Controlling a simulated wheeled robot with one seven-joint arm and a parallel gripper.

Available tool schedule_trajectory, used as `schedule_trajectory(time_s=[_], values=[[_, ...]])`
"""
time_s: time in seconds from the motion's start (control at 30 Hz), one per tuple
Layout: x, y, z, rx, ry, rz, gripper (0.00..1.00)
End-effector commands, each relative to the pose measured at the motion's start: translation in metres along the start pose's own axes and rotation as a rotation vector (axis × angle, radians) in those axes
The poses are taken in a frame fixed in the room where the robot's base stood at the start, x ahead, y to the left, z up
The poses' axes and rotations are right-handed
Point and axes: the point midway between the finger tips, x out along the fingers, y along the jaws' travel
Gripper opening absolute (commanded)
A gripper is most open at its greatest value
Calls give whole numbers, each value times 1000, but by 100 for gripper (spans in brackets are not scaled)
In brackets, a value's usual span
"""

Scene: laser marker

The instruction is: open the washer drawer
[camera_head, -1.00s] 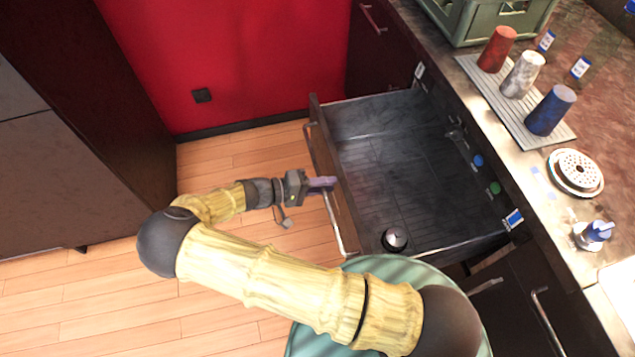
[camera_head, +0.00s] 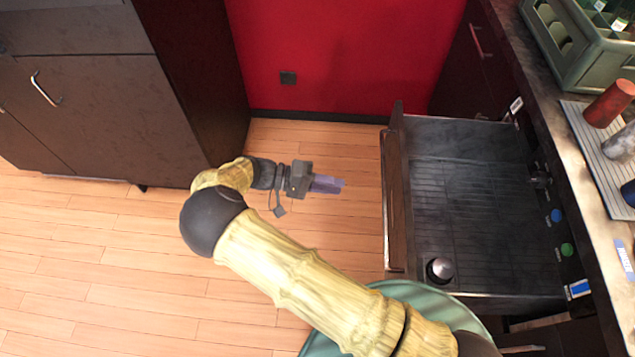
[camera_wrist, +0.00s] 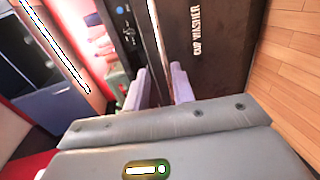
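The washer drawer (camera_head: 450,170) is pulled out from the counter, showing its dark interior with a round metal-topped piece near the front corner. Its front panel with a long metal handle (camera_head: 388,200) faces left. In the wrist view the drawer front (camera_wrist: 225,50) carries the words "CUP WASHER". My gripper (camera_head: 328,185) is left of the handle, clear of it in the head view, with floor showing between. The wrist view shows its two purple fingers (camera_wrist: 160,88) apart, with nothing held between them.
The counter at right holds a green crate (camera_head: 575,60) and several cups on a ribbed mat (camera_head: 590,125). Dark cabinets (camera_head: 90,100) stand at the left. Wooden floor (camera_head: 130,250) is free between them and the drawer. A teal round surface (camera_head: 420,295) lies below my arm.

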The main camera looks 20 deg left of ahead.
Motion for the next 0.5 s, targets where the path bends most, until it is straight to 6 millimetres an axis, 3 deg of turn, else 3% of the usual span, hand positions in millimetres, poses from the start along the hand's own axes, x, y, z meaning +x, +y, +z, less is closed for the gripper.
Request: schedule_trajectory(time_s=[0.2, 0.5], values=[[-29, 0, -1, 0, 3, -1, 25], [-34, 0, 0, 0, 3, 0, 25]])
